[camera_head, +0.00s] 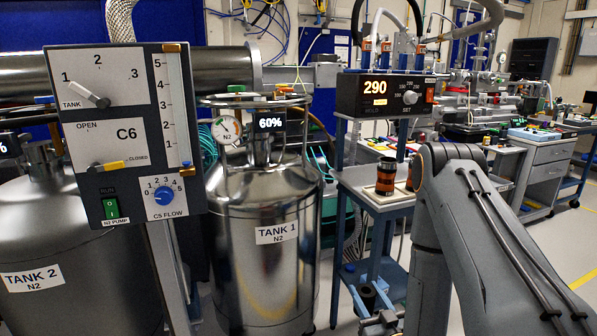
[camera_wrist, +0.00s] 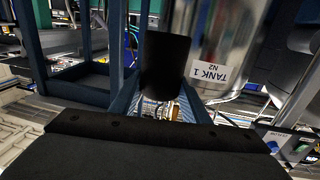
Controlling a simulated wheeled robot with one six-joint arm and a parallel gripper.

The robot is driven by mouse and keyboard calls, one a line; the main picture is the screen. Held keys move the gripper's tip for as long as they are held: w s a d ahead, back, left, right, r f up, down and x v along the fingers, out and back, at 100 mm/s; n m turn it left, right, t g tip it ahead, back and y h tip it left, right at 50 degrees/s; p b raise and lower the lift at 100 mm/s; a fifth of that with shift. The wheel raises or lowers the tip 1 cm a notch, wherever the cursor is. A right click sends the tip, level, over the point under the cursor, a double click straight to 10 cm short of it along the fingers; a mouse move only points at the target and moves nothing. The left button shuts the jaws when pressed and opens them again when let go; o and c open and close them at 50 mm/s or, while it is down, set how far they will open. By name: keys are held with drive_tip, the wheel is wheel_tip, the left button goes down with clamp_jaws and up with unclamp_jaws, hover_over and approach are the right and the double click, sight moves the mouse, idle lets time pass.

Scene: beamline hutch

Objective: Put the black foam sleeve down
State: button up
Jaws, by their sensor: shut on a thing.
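The black foam sleeve (camera_wrist: 165,62) is a plain dark cylinder in the middle of the wrist view. My gripper (camera_wrist: 163,98) is shut on it, with a blue-grey finger on each side of its lower part. In the head view the sleeve (camera_head: 367,296) shows small at the bottom, beside the blue cart's legs, and my gripper (camera_head: 378,316) is partly cut off by the frame's lower edge. I cannot tell what is directly beneath the sleeve.
Steel TANK 1 (camera_head: 268,270) stands left of the cart. A control panel (camera_head: 125,130) stands in front of TANK 2 (camera_head: 50,285).

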drive_tip(key=r+h+p, duration=0.1)
drive_tip(key=r+p, duration=0.1)
drive_tip(key=s+r+m+h+p, duration=0.1)
drive_tip(key=r+p, duration=0.1)
drive_tip(key=s+r+m+h+p, duration=0.1)
drive_tip(key=r+p, duration=0.1)
drive_tip(key=shift+s+d+r+h+p, duration=0.1)
drive_tip(key=shift+d+r+h+p, duration=0.1)
drive_tip(key=shift+r+h+p, duration=0.15)
drive_tip(key=shift+d, duration=0.1)
drive_tip(key=shift+d, duration=0.2)
idle(0.3)
